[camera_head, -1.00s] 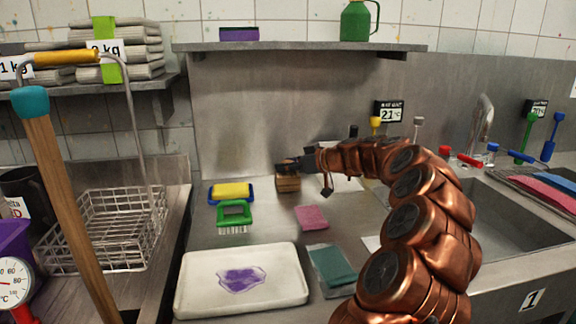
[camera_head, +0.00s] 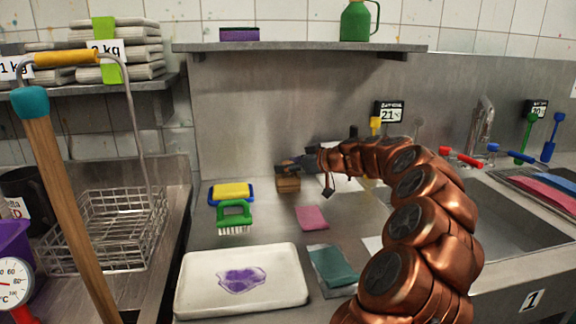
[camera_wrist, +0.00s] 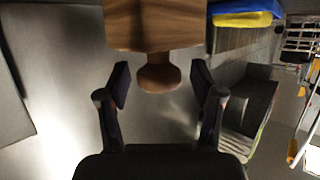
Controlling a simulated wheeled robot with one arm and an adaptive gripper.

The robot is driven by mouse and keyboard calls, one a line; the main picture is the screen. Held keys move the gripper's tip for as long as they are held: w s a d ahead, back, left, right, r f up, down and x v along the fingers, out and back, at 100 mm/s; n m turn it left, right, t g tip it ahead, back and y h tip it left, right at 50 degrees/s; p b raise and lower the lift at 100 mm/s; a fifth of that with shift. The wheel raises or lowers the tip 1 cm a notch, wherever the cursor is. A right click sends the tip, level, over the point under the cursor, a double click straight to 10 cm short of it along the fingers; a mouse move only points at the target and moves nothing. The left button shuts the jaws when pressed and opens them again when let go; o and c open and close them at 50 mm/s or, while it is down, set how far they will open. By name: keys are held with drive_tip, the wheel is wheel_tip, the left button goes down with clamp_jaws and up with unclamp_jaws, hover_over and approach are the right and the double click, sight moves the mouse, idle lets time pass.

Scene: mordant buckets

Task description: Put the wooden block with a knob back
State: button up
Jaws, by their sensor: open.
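The wooden block (camera_head: 288,184) sits on the steel counter near the back wall, to the right of the yellow and blue sponge. In the wrist view the block (camera_wrist: 150,25) is at the top, with its round wooden knob (camera_wrist: 158,76) pointing toward my gripper. My gripper (camera_wrist: 160,85) is open, with one dark finger on each side of the knob. Gaps show between the fingers and the knob, so it is not gripped. In the head view my gripper (camera_head: 297,165) is at the block's upper right and partly hides it.
A yellow and blue sponge (camera_head: 231,191) and a green brush (camera_head: 234,214) lie left of the block. A pink cloth (camera_head: 311,217), a teal cloth (camera_head: 333,266) and a white tray (camera_head: 200,290) are nearer. A shelf (camera_head: 300,47) hangs above. The sink (camera_head: 500,215) is at right.

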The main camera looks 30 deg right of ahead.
drive_tip(key=v, duration=1.1)
drive_tip(key=shift+s+d+b, duration=0.2)
drive_tip(key=shift+s+b, duration=0.1)
drive_tip(key=shift+b, duration=0.05)
drive_tip(key=shift+r, duration=0.1)
